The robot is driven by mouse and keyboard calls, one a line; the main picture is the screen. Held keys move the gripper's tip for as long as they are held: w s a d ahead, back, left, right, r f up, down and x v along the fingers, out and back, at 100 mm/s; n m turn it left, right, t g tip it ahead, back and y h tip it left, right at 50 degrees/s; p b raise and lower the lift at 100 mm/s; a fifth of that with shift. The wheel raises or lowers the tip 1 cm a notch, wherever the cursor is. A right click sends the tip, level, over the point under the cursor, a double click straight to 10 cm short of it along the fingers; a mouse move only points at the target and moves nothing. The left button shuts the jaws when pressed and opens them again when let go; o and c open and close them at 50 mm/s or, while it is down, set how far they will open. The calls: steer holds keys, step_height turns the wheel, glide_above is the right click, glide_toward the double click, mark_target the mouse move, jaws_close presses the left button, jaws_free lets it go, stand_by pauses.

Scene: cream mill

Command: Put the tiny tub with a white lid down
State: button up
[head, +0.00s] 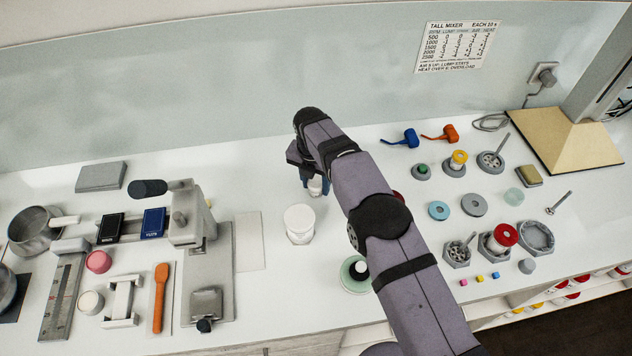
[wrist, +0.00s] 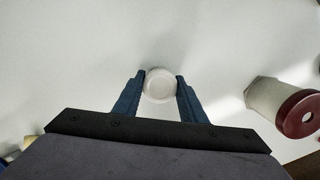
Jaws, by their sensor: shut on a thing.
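The tiny tub with a white lid (wrist: 160,84) sits between the two blue fingertips in the wrist view, its round pale lid facing the camera. My gripper (wrist: 160,87) is shut on it, one finger touching each side. In the head view my gripper (head: 313,182) is over the middle of the white bench, and the tub (head: 318,187) shows partly between the fingers. I cannot tell whether the tub's base touches the bench.
A larger white-lidded jar (head: 299,224) stands close, nearer the front. A dark-red-topped container (wrist: 285,106) stands to the right in the wrist view. A green-rimmed round item (head: 354,274) is partly behind my arm.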

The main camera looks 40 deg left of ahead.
mark_target(314, 186)
steer(key=shift+f, duration=0.15)
steer(key=o, duration=1.1)
step_height(314, 186, up, 12)
steer(key=s+b, duration=0.1)
steer(key=b, duration=0.2)
steer(key=shift+s+d+b, duration=0.15)
steer(key=shift+s+b, duration=0.1)
steer(key=shift+b, duration=0.05)
